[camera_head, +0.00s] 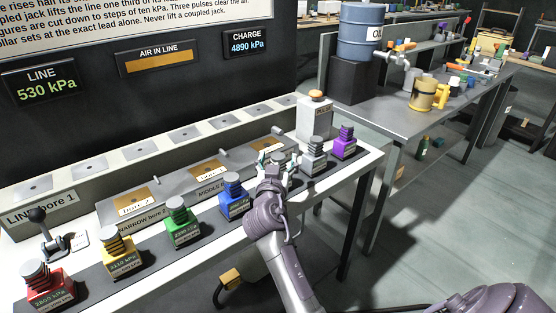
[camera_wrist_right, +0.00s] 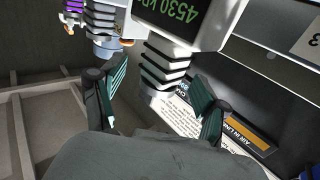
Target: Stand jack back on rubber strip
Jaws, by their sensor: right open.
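My right gripper (camera_head: 274,164) is over the jack row on the bench. In the right wrist view its fingers (camera_wrist_right: 155,100) are open. A pale grey jack (camera_wrist_right: 165,68) with a dark-ringed stack and a green-lettered 4530 label shows upside down there, its stack between the fingers with gaps at the sides. In the head view the gripper mostly hides this jack; I cannot see its base. The dark rubber strip (camera_head: 150,268) runs along the bench front. Red (camera_head: 48,290), yellow (camera_head: 122,256), green (camera_head: 182,226), blue (camera_head: 235,197), light grey (camera_head: 314,158) and purple (camera_head: 345,144) jacks stand along it. My left gripper is out of view.
Behind the row are bore plates with orange pads (camera_head: 138,201), a black lever (camera_head: 42,232) and a grey box with an orange knob (camera_head: 315,115). A second table (camera_head: 385,135) with a blue drum (camera_head: 360,32) stands beyond. The floor at right is clear.

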